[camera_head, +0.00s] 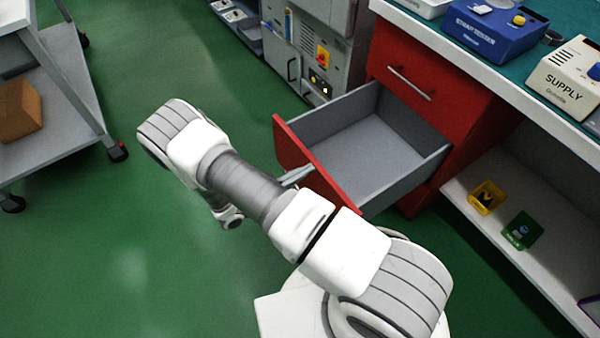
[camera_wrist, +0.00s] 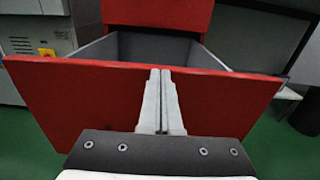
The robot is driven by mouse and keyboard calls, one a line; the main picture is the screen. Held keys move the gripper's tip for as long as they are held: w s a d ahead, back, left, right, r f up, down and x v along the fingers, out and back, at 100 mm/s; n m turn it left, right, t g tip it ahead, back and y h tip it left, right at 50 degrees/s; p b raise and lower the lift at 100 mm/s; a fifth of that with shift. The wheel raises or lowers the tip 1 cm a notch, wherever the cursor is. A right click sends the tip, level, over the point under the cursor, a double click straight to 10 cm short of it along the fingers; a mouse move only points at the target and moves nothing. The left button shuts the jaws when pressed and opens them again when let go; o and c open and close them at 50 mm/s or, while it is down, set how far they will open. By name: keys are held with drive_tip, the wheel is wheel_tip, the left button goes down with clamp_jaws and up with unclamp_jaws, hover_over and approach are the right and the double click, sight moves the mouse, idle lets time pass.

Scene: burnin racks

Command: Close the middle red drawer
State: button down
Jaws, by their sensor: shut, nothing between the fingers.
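The middle red drawer (camera_head: 323,182) stands pulled out from the red cabinet (camera_head: 457,105), and its grey inside looks empty. Its red front panel (camera_wrist: 85,103) fills much of the wrist view. My gripper (camera_wrist: 161,75) is shut with its fingers together and nothing between them. In the wrist view the fingertips overlap the upper middle of the drawer front; I cannot tell if they touch it. In the head view the gripper (camera_head: 308,170) shows partly at the outer face of the drawer front, with my arm hiding some of it. A closed red drawer with a silver handle (camera_head: 410,83) is above.
A workbench (camera_head: 465,55) carries a blue box (camera_head: 492,28) and a beige supply box (camera_head: 565,78). Its lower shelf (camera_head: 530,225) holds a yellow bin and a green bin. A grey cart (camera_head: 60,120) stands left. The green floor between is clear.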

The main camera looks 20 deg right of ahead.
drive_tip(key=shift+d, duration=0.15)
drive_tip(key=b+x, duration=0.2)
drive_tip(key=x, duration=3.6)
drive_tip(key=shift+w+d, duration=0.15)
drive_tip(key=shift+d, duration=0.1)
